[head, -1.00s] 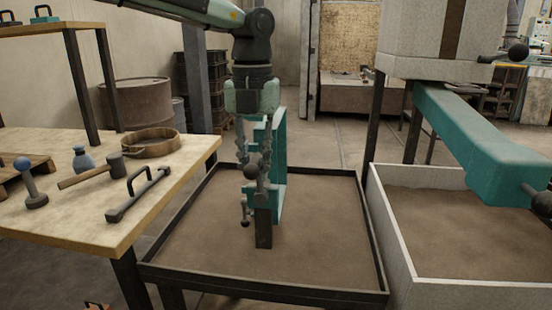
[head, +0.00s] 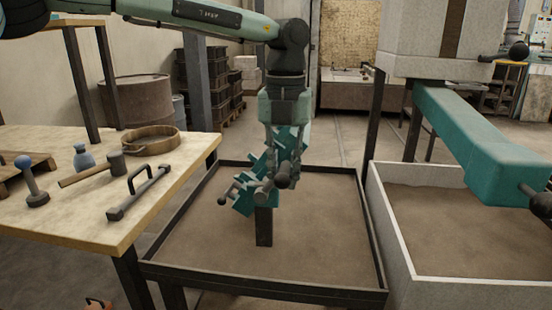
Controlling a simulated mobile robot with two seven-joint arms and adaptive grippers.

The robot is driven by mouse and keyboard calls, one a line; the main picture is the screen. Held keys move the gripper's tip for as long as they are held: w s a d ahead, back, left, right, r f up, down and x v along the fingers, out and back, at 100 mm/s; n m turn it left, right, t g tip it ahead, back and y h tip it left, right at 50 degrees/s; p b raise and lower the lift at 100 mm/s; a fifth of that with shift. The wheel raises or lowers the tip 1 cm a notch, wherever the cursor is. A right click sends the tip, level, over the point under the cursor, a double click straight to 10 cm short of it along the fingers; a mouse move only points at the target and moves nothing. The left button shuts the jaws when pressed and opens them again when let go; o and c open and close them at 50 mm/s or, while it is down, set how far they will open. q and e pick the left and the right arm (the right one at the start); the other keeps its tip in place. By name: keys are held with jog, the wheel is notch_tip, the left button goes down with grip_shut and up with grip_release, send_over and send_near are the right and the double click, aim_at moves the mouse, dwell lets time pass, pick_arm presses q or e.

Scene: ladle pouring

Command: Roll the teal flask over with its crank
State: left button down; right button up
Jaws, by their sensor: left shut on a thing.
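The teal flask (head: 244,203) sits tilted over the dark post (head: 264,228) above the sand bin. Its body is partly hidden behind my left gripper (head: 283,178). The gripper points down and is shut on the crank, at the dark round knob in front of the flask. How the fingers sit on the crank is hard to make out. A small grey knob sticks out at the flask's lower left. My right gripper is not in view.
A black-rimmed bin (head: 330,215) of brown sand surrounds the post. A wooden table (head: 75,225) at the left holds a mallet, a handled bar (head: 140,195), a round sieve (head: 150,142) and a blue bottle. A pale sand box (head: 445,283) and a teal beam (head: 475,145) stand at the right.

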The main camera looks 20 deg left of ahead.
pick_arm(q)
jog(key=d+f+b, duration=0.4)
jog(key=f, duration=0.4)
jog(key=shift+w+d, duration=0.15)
jog(key=shift+w, duration=0.25)
jog(key=c, duration=1.2)
grip_release()
jog(key=shift+o, duration=0.4)
notch_tip(320, 180, up, 7)
jog(key=s+p, duration=0.2)
jog(key=s, duration=0.1)
jog(key=shift+d+p, duration=0.2)
jog(key=shift+p, duration=0.15)
